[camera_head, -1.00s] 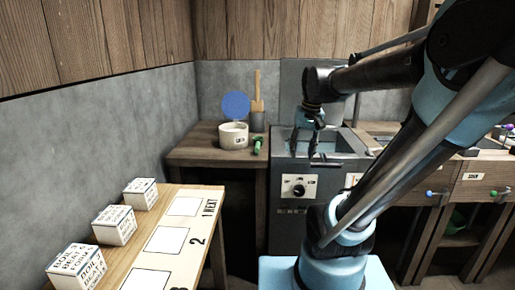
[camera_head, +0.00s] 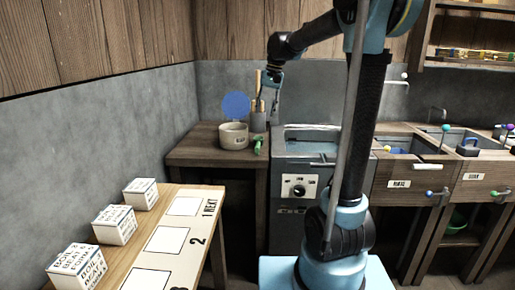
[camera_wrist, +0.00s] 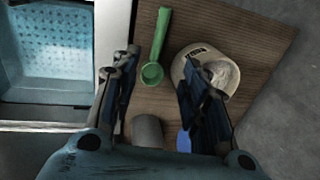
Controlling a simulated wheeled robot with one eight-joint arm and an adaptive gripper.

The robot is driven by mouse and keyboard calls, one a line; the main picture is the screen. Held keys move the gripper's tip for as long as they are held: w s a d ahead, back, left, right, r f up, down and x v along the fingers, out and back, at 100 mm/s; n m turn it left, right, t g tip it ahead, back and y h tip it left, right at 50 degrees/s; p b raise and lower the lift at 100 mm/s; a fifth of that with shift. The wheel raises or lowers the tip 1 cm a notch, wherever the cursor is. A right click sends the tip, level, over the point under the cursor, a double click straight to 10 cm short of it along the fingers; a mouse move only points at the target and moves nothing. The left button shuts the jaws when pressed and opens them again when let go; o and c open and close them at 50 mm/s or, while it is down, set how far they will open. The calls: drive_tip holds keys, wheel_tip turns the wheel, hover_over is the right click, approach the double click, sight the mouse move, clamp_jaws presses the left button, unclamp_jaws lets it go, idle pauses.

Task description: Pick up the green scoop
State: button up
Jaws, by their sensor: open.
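The green scoop (camera_head: 258,145) lies on the wooden counter (camera_head: 187,157), to the right of a round white tub (camera_head: 233,137). In the wrist view the scoop (camera_wrist: 157,45) has its round bowl toward my gripper and its handle pointing away. My gripper (camera_head: 268,107) is raised above the counter, over the scoop's area. In the wrist view my gripper (camera_wrist: 160,75) is open, with its two fingers on either side of the scoop's bowl in the picture. Nothing is between the fingers, and the scoop appears below them.
The tub (camera_wrist: 222,68) is close beside the right finger in the wrist view. A grey cup (camera_wrist: 147,130) with wooden-handled tools (camera_head: 258,88) stands behind the scoop. A blue disc (camera_head: 236,105) is above the tub. A grey machine with a basin (camera_head: 310,135) adjoins the counter's right side.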

hover_over(258, 144)
drive_tip(key=f, duration=0.7)
drive_tip(key=d+f, duration=0.1)
drive_tip(key=f, duration=0.3)
drive_tip(key=shift+f, duration=0.25)
drive_tip(key=shift+w+a+f, duration=0.1)
drive_tip(key=shift+a+f, duration=0.05)
drive_tip(key=shift+f, duration=0.7)
drive_tip(key=shift+w+a+f, duration=0.1)
drive_tip(key=shift+a+f, duration=0.05)
drive_tip(key=shift+f, duration=0.7)
drive_tip(key=shift+w+a+f, duration=0.1)
drive_tip(key=shift+a+f, duration=0.05)
drive_tip(key=shift+f, duration=0.7)
clamp_jaws()
